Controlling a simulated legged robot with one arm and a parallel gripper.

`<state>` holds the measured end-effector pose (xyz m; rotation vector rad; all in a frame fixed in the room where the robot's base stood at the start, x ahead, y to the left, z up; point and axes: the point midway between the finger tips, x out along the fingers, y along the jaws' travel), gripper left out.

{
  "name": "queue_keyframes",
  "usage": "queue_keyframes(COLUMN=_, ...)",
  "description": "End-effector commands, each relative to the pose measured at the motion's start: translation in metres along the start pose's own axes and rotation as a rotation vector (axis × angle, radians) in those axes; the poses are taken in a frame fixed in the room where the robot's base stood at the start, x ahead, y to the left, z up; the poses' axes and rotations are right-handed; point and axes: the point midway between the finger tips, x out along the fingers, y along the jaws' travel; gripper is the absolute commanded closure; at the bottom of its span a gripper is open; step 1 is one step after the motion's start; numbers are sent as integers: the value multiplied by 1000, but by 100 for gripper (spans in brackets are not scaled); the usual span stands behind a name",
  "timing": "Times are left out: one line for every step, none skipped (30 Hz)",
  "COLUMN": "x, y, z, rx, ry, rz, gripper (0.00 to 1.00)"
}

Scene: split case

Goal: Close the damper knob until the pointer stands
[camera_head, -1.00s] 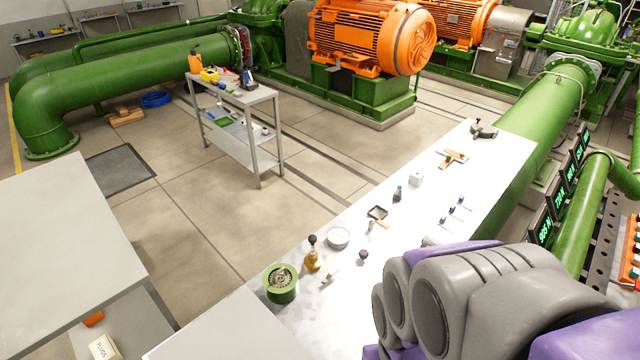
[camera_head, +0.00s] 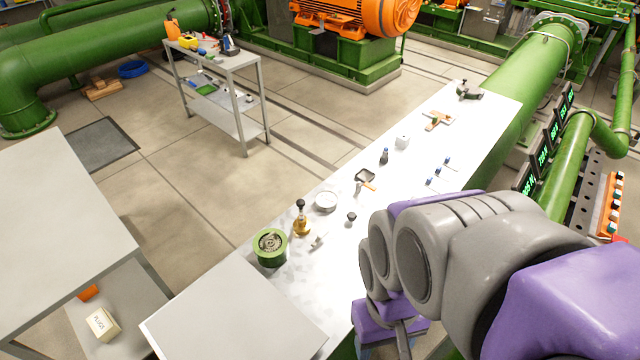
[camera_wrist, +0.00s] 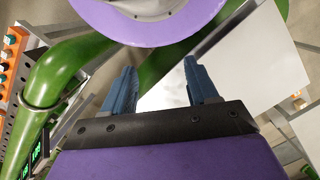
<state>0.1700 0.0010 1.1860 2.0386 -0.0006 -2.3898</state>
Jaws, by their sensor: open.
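No part is clearly marked as the damper knob, and no pointer is readable at this size. A green round housing with a dial-like dark face (camera_head: 270,247) stands on the near left end of the white bench. A small black knob-like piece (camera_head: 351,217) stands on the bench to its right. My gripper (camera_wrist: 160,68) shows in the wrist view with its two blue-grey fingers apart and nothing between them. In the head view it is low beside the bench's right edge, mostly hidden behind or below my arm, apart from both pieces.
Grey tables (camera_head: 60,215) stand left. A green pipe (camera_head: 515,75) and lit displays (camera_head: 545,150) flank the bench's right side.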

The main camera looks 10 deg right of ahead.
Motion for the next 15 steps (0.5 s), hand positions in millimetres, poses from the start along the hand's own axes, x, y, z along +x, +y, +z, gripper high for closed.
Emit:
queue_keyframes(x=0, y=0, z=0, rx=0, ry=0, rz=0, gripper=42)
queue_keyframes(x=0, y=0, z=0, rx=0, ry=0, rz=0, gripper=42)
queue_keyframes(x=0, y=0, z=0, rx=0, ry=0, rz=0, gripper=42)
queue_keyframes(x=0, y=0, z=-1, rx=1, ry=0, rz=0, gripper=42)
queue_keyframes(x=-1, y=0, z=-3, rx=3, ry=0, rz=0, gripper=42)
queue_keyframes(x=-2, y=1, z=-6, rx=8, ry=0, rz=0, gripper=42)
queue_keyframes(x=-4, y=2, z=-11, rx=12, ry=1, rz=0, gripper=42)
queue_keyframes(x=-6, y=3, z=-16, rx=18, ry=3, rz=0, gripper=42)
queue_keyframes(x=-11, y=4, z=-26, rx=28, ry=9, rz=0, gripper=42)
queue_keyframes(x=-14, y=6, z=-34, rx=36, ry=13, rz=0, gripper=42)
queue_keyframes(x=-17, y=8, z=-43, rx=46, ry=13, rz=1, gripper=42)
queue_keyframes(x=-22, y=11, z=-56, rx=59, ry=16, rz=3, gripper=42)
queue_keyframes(x=-26, y=14, z=-67, rx=68, ry=22, rz=5, gripper=42)
queue_keyframes(x=-29, y=16, z=-78, rx=77, ry=24, rz=7, gripper=42)
queue_keyframes(x=-33, y=20, z=-92, rx=89, ry=27, rz=8, gripper=42)
